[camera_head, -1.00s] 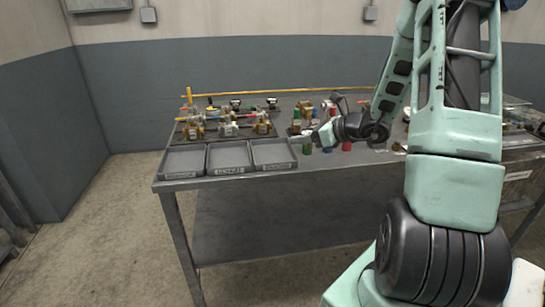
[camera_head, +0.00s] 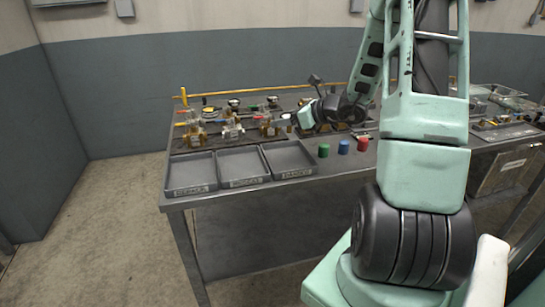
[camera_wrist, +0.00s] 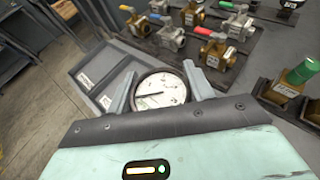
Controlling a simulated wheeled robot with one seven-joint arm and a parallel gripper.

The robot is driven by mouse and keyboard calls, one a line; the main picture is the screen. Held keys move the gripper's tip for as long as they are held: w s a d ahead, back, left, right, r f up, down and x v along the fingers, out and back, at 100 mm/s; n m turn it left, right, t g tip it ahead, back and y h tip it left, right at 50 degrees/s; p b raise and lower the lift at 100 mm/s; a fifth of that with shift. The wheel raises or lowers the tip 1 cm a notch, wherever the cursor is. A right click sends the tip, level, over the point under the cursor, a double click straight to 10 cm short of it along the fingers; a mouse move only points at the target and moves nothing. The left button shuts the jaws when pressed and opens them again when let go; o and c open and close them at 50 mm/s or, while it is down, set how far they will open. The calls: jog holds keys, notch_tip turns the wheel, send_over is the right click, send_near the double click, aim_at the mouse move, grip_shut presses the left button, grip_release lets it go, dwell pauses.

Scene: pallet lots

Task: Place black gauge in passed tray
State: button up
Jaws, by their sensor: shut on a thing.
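My gripper (camera_wrist: 160,86) is shut on a round gauge (camera_wrist: 160,93) with a white dial, a dark needle and a dark rim. The dial faces the wrist camera. In the head view my gripper (camera_head: 291,122) is above the table, behind the rightmost tray. Three shallow grey trays stand side by side at the table's front left: a left one (camera_head: 190,191), a middle one (camera_head: 243,182) and a right one (camera_head: 291,174). All three look empty. Their front labels are too small to read surely. Part of the trays shows left of the gauge in the wrist view (camera_wrist: 97,88).
Brass valves with coloured handles (camera_head: 195,132) stand on a dark board behind the trays. Green (camera_head: 324,150), blue (camera_head: 343,146) and red (camera_head: 363,143) cylinders stand right of the trays. A long yellow bar (camera_head: 250,91) runs along the back. Clear bins (camera_head: 500,100) stand far right.

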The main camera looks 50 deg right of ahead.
send_over(283, 159)
notch_tip(283, 159, down, 5)
jog(key=shift+a, duration=0.1)
jog(key=shift+f, duration=2.45)
jog(key=shift+f+b, duration=0.2)
jog(key=shift+b, duration=0.15)
jog(key=o, duration=1.1)
jog(key=shift+c, duration=0.2)
jog(key=shift+r, duration=0.1)
